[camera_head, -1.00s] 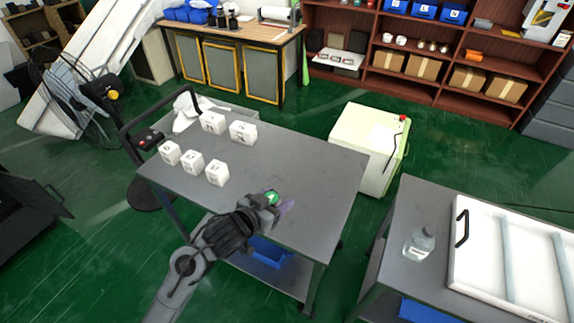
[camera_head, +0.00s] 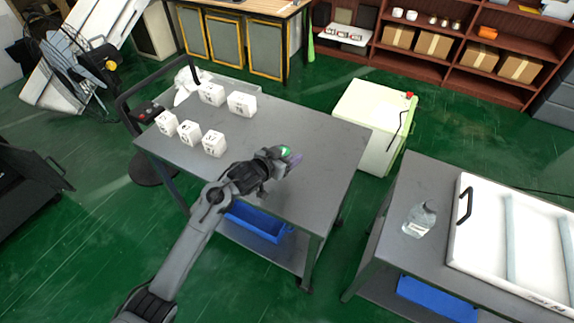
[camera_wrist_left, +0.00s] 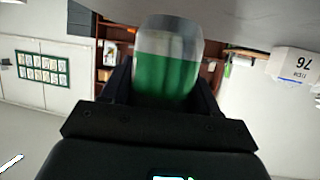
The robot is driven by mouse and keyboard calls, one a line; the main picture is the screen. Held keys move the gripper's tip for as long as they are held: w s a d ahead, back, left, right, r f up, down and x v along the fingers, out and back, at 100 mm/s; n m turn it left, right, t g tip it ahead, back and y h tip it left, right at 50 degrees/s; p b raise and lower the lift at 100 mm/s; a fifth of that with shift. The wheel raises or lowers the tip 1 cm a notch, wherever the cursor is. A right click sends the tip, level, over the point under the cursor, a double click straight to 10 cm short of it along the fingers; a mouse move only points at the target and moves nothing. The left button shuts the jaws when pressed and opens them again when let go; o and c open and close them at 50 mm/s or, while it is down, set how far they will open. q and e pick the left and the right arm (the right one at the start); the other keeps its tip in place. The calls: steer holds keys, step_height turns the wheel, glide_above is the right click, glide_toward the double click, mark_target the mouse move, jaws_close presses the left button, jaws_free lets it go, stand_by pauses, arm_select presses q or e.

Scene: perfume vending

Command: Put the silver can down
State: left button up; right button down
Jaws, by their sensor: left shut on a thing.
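The can shows in the left wrist view as a cylinder with a grey-silver band and a green band (camera_wrist_left: 167,75). In the head view only a small green part (camera_head: 286,151) shows at the gripper. My left gripper (camera_head: 284,158) is shut on the can, with a finger on each side of it in the wrist view. The gripper is over the right half of the grey table (camera_head: 318,150). The can's silver end points toward the grey surface in the upside-down wrist view. I cannot tell whether it touches. My right gripper is out of view.
Several white numbered boxes (camera_head: 214,143) stand on the table's left half. The tabletop right of and behind the gripper is clear. A second table (camera_head: 393,248) at the right holds a clear bottle (camera_head: 420,219) and a white tray (camera_head: 467,225). A white-green cabinet (camera_head: 366,128) stands behind.

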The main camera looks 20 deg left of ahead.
arm_select(q)
steer(key=shift+f+b, duration=0.7)
steer(key=shift+f, duration=1.3)
steer(key=shift+w+f, duration=0.1)
steer(key=o, duration=1.2)
steer(key=shift+f, duration=0.1)
steer(key=shift+c, duration=0.2)
